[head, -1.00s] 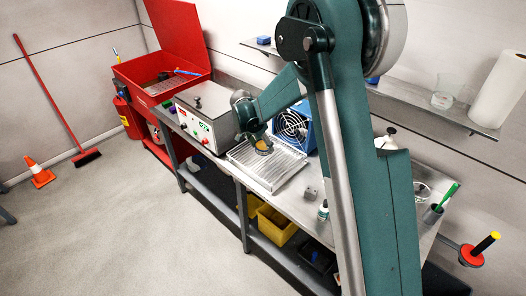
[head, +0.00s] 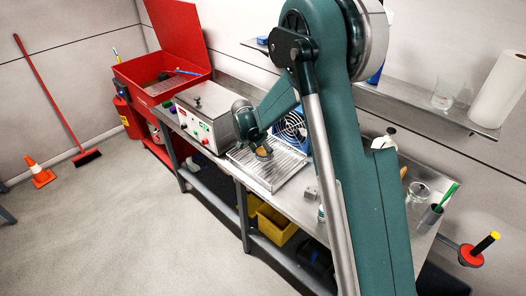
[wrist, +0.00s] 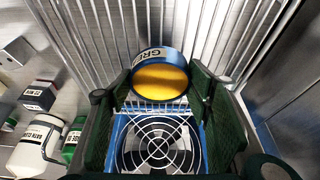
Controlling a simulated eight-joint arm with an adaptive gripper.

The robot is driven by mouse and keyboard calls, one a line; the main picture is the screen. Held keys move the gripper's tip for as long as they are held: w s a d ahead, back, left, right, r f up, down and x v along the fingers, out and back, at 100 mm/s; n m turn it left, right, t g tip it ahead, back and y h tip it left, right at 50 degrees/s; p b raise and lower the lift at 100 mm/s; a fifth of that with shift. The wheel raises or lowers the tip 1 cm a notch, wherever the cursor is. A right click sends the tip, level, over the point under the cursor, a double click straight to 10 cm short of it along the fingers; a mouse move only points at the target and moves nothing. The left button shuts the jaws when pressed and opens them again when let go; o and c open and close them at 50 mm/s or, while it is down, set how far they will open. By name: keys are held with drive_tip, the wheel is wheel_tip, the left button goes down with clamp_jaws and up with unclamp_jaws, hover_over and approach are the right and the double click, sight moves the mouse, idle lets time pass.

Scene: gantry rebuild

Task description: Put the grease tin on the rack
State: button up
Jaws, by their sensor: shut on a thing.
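The grease tin (wrist: 161,76), with a yellow face and a blue-and-white side lettered "GRE", sits between the fingertips of my gripper (wrist: 160,88) in the wrist view. My gripper is shut on it. The metal rack (wrist: 90,22) spreads behind the tin as rows of thin bars. In the head view the rack (head: 272,178) lies on the bench, and my gripper (head: 264,151) holds the tin low over its upper left part. I cannot tell whether the tin touches the bars.
A blue fan (head: 291,130) stands close behind the rack, and it shows large in the wrist view (wrist: 157,145). A metal control box (head: 207,115) is left of the rack. Labelled bottles (wrist: 34,142) and a small box (wrist: 40,95) stand on the bench beside the rack.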

drive_tip(key=shift+f, duration=0.15)
drive_tip(key=o, duration=1.1)
drive_tip(key=shift+c, duration=0.2)
drive_tip(key=v, duration=1.2)
drive_tip(key=shift+r, duration=0.2)
drive_tip(key=shift+d, duration=0.1)
